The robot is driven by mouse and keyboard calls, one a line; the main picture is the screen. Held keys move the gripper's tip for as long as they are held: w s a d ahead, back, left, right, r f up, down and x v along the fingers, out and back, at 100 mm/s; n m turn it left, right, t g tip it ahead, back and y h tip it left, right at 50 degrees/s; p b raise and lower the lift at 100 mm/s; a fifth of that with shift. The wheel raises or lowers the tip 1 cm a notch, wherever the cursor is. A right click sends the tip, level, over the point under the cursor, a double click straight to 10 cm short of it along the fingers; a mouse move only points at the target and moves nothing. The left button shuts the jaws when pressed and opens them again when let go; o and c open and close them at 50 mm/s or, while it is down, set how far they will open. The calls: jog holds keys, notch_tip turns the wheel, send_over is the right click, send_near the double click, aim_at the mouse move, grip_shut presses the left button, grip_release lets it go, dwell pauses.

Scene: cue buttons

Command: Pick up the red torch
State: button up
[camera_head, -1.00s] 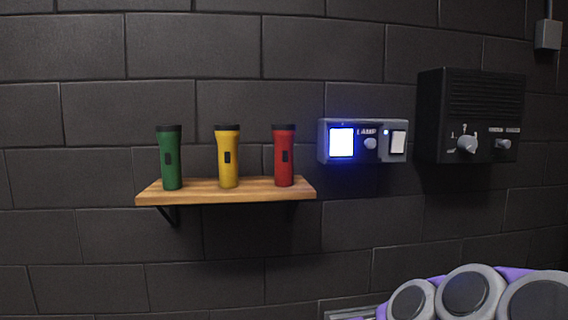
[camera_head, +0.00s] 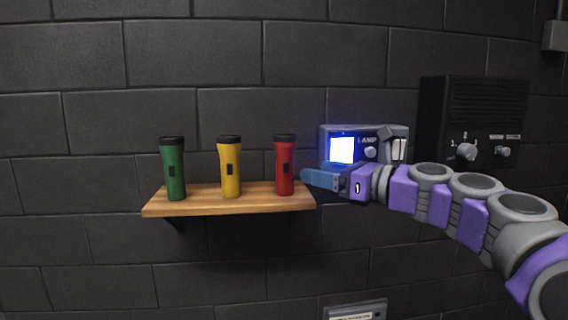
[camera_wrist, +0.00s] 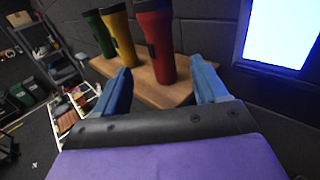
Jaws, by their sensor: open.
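The red torch (camera_head: 284,166) stands upright at the right end of a wooden wall shelf (camera_head: 230,205). A yellow torch (camera_head: 230,168) and a green torch (camera_head: 173,170) stand to its left. My gripper (camera_head: 306,178) is at the shelf's right end, just right of the red torch. In the wrist view my gripper (camera_wrist: 160,88) has its two blue fingers apart, with nothing between them. The yellow torch (camera_wrist: 119,38) and green torch (camera_wrist: 101,34) are farther left.
A lamp panel (camera_head: 384,132) with a lit white-blue square is on the wall just above my gripper. A black box with knobs (camera_head: 470,120) is farther right. Another panel (camera_head: 355,311) is low on the wall. The wrist view shows a rack (camera_wrist: 50,55) in the background at left.

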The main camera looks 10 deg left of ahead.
aim_at(292, 164)
jog(key=x, duration=0.4)
jog(key=shift+w+a+f, duration=0.1)
jog(key=shift+a, duration=0.15)
jog(key=shift+w+a, duration=0.25)
jog(key=shift+a, duration=0.1)
jog(key=x, duration=0.5)
jog(key=shift+w+d, duration=0.1)
jog(key=shift+a, duration=0.3)
jog(key=shift+d, duration=0.4)
jog(key=c, duration=0.6)
jog(key=shift+a, duration=0.2)
jog(key=c, duration=0.6)
jog(key=shift+r, duration=0.25)
